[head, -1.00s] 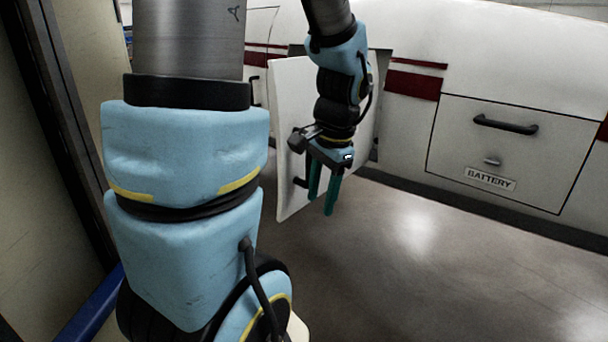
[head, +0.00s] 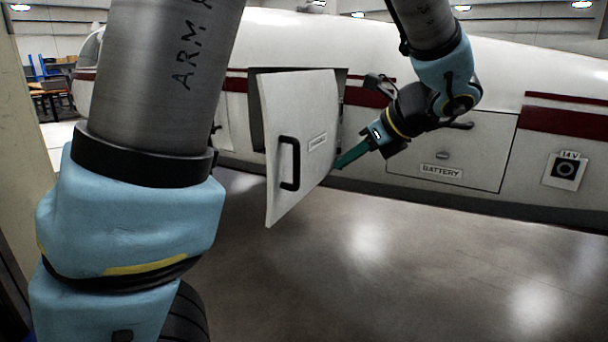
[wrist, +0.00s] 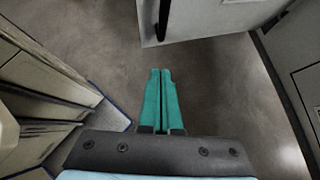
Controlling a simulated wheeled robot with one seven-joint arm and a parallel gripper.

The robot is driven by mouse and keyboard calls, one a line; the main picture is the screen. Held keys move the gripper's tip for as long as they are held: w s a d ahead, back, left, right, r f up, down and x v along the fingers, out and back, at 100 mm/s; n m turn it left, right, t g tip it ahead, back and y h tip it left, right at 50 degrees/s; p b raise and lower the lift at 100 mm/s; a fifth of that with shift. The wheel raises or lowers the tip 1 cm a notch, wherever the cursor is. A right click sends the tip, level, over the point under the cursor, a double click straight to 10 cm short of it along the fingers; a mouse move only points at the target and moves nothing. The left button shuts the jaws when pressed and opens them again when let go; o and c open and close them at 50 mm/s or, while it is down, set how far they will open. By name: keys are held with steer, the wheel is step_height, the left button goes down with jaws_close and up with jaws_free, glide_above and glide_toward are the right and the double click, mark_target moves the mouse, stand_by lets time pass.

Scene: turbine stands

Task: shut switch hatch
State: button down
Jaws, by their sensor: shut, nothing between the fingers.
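The switch hatch (head: 305,110) is a white door with a black handle and a small label, standing open from the white body in the head view. Its outer face and handle are turned toward me. In the wrist view the hatch's lower part (wrist: 192,20) shows at the top, beyond the fingertips. My gripper (head: 340,163) has teal fingers, shut and empty, pointing left by the right edge of the hatch in the head view. I cannot tell whether the fingertips touch it. The wrist view shows the two fingers (wrist: 160,72) side by side.
A closed battery hatch (head: 450,150) with a label is to the right, behind my arm. A 14 V socket plate (head: 564,170) is farther right. The floor (head: 370,260) in front is clear. In the wrist view, pale cabinets (wrist: 45,95) stand at left.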

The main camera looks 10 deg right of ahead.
mark_target(299, 180)
steer(key=shift+w+a+r+p+x, duration=0.3)
steer(key=shift+p+x, duration=0.2)
steer(key=shift+x, duration=1.4)
steer(key=shift+w+a+r+p+x, duration=0.15)
steer(key=shift+r+p+x, duration=0.35)
steer(key=shift+x, duration=1.45)
steer(key=shift+w+a+r+p+x, duration=0.1)
steer(key=shift+w+r+p+x, duration=0.35)
steer(key=shift+x, duration=1.45)
steer(key=shift+s+f, duration=0.15)
steer(key=shift+f, duration=0.1)
